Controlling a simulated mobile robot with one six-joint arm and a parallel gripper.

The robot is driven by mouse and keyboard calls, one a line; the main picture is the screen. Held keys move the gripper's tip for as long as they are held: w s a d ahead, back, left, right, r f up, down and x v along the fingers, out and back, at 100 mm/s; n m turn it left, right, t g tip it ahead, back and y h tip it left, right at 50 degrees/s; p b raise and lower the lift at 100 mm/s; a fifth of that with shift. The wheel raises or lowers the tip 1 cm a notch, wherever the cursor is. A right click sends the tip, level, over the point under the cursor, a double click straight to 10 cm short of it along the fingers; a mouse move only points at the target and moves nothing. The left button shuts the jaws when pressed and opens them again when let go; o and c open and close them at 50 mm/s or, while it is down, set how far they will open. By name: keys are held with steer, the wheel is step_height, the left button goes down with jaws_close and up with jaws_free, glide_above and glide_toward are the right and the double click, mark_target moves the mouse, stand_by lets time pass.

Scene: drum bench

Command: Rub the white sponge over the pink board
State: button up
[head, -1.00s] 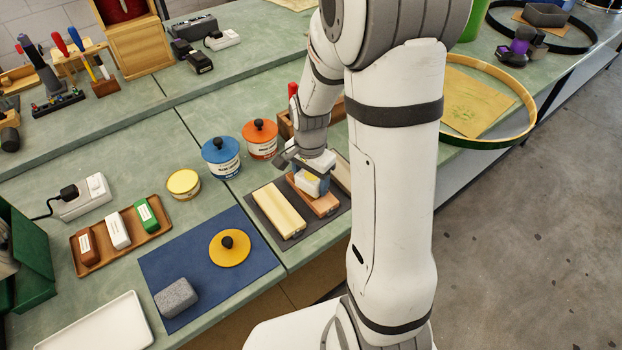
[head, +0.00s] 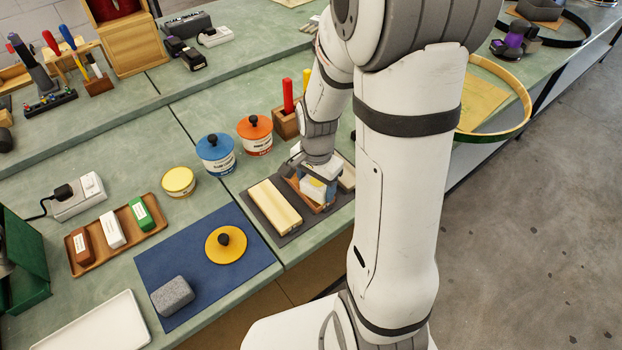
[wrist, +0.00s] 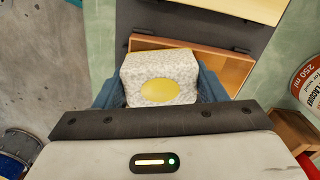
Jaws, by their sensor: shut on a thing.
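My gripper (wrist: 160,92) is shut on the white sponge (wrist: 140,72), a speckled white block with a yellow oval on its face. The blue fingers press it from both sides in the wrist view. The pink board (wrist: 228,68), reddish-brown in the picture, lies directly under and beyond the sponge. In the head view my gripper (head: 318,188) is over this board, which it and the sponge partly hide. I cannot tell whether the sponge touches the board.
A pale wooden board (head: 274,206) lies beside it on the dark mat (head: 290,235). Blue (head: 216,153) and orange (head: 255,135) tins stand behind. A wooden tray (head: 160,222) with three small blocks, a blue mat (head: 180,250) and a grey block (head: 172,296) are to the left.

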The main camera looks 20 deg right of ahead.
steer(key=shift+s, duration=0.1)
stand_by(0.3)
steer(key=shift+w+a, duration=0.25)
steer(key=shift+w, duration=0.45)
steer(key=shift+w+a, duration=0.2)
steer(key=shift+w, duration=0.45)
steer(key=shift+s, duration=0.1)
steer(key=shift+s+d, duration=0.25)
steer(key=shift+s, duration=0.4)
steer(key=shift+s+d, duration=0.2)
steer(key=shift+s, duration=0.4)
steer(key=shift+w, duration=0.1)
steer(key=shift+w+a, duration=0.1)
steer(key=shift+w, duration=0.1)
steer(key=shift+s+d, duration=0.2)
steer(key=shift+s, duration=0.5)
steer(key=shift+s+d, duration=0.25)
steer(key=shift+s, duration=0.4)
steer(key=shift+s+d, duration=0.2)
steer(key=shift+s, duration=0.5)
